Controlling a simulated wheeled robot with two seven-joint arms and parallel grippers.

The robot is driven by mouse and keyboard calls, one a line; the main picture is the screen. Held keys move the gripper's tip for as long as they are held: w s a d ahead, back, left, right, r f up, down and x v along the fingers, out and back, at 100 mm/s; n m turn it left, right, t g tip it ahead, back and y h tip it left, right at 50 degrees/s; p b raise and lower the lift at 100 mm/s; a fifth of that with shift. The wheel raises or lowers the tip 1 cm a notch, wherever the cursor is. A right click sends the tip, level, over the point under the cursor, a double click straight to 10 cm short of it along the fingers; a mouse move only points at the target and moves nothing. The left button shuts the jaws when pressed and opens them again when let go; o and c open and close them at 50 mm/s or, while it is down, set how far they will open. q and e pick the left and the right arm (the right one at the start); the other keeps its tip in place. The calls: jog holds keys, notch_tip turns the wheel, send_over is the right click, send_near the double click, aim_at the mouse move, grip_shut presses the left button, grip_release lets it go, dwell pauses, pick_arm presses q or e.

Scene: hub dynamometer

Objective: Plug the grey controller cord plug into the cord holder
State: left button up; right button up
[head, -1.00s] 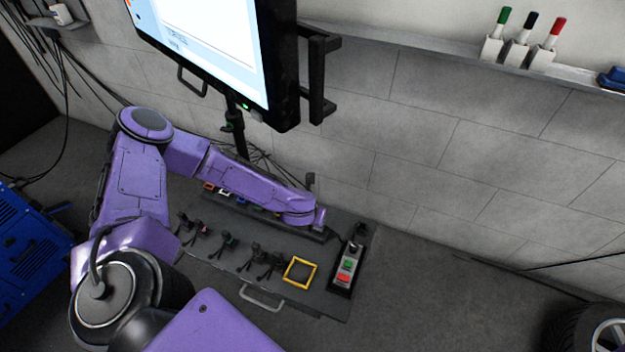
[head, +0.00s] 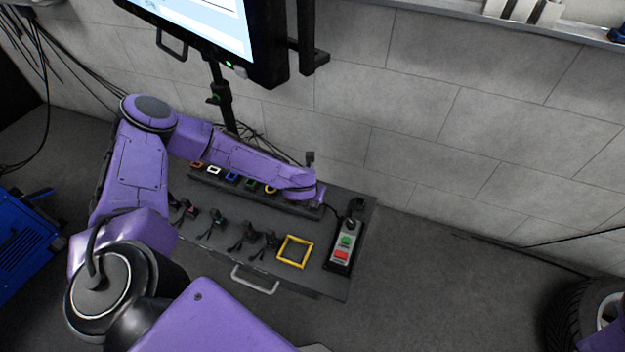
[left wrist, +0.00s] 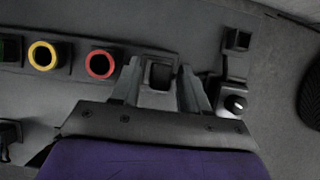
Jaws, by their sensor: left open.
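My left gripper (left wrist: 157,70) is open in the left wrist view. Its two fingers stand on either side of a grey square block (left wrist: 160,74) with a dark centre, at the end of the row of coloured rings. This block looks like the grey plug in its socket, but I cannot tell for sure, nor whether the fingers touch it. A small black square holder (left wrist: 238,40), probably the cord holder, stands right of the fingers; it also shows in the head view (head: 356,205). The controller (head: 343,246) with green and red buttons lies below it. My right gripper is out of view.
The cart top (head: 215,250) carries several small black connectors (head: 213,222) and a yellow square frame (head: 295,251). A yellow ring (left wrist: 42,55) and a red ring (left wrist: 100,63) sit left of my fingers. A monitor (head: 250,45) stands behind; a tyre (head: 580,318) is at lower right.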

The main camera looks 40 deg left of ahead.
pick_arm(q)
grip_shut()
jog(key=shift+r+p, duration=1.6)
jog(key=shift+r, duration=0.5)
